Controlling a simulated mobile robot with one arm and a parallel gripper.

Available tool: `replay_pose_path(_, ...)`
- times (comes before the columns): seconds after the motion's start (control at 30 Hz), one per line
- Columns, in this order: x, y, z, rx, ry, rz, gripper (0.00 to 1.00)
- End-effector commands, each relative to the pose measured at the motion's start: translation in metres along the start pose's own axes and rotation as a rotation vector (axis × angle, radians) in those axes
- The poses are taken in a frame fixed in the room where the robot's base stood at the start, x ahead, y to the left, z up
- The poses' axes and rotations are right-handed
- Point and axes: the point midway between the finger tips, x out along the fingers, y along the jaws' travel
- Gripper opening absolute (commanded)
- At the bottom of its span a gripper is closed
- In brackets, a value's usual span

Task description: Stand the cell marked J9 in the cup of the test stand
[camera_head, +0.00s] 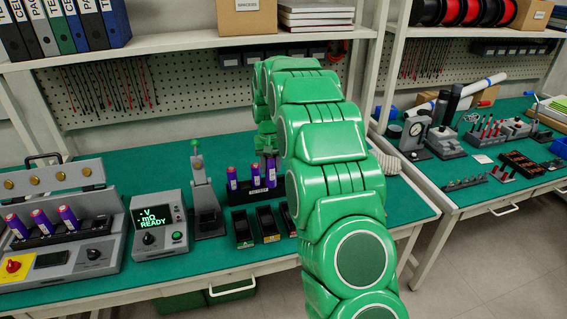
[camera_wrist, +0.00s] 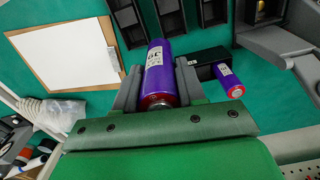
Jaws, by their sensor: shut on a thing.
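The test stand (camera_head: 206,198), a grey upright with a green-knobbed lever, stands left of the cell rack. In the wrist view, a grey fixture with a brass-coloured round part (camera_wrist: 262,8) shows at the top right; it appears to be the stand. Another purple cell (camera_wrist: 229,80) stands at the black rack (camera_wrist: 205,56).
Black open bins (camera_head: 243,230) lie in front of the rack. A meter reading READY (camera_head: 160,225) stands left of the stand. A grey charger-like unit (camera_head: 100,255) with several cells is farther left. A clipboard (camera_wrist: 70,55) lies beside the bins.

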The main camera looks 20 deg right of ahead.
Motion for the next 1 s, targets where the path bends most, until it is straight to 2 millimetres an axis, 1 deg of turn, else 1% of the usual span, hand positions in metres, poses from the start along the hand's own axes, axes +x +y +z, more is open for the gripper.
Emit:
replay_pose_path(0.03,0.004,-0.020,-0.003,-0.006,0.001,0.000,0.00)
replay_pose_path(0.23,0.019,-0.093,-0.007,-0.006,0.002,0.000,0.00)
replay_pose_path(0.4,0.034,-0.154,-0.004,-0.006,-0.001,0.000,0.00)
replay_pose_path(0.5,0.040,-0.185,0.000,-0.005,0.000,0.000,0.00)
replay_pose_path(0.6,0.045,-0.208,0.003,-0.004,0.000,0.000,0.00)
replay_pose_path(0.7,0.049,-0.225,0.006,-0.003,0.001,-0.001,0.00)
replay_pose_path(0.8,0.051,-0.233,0.008,-0.002,0.001,-0.001,0.00)
replay_pose_path(1.0,0.058,-0.236,0.009,0.000,-0.001,0.000,0.00)
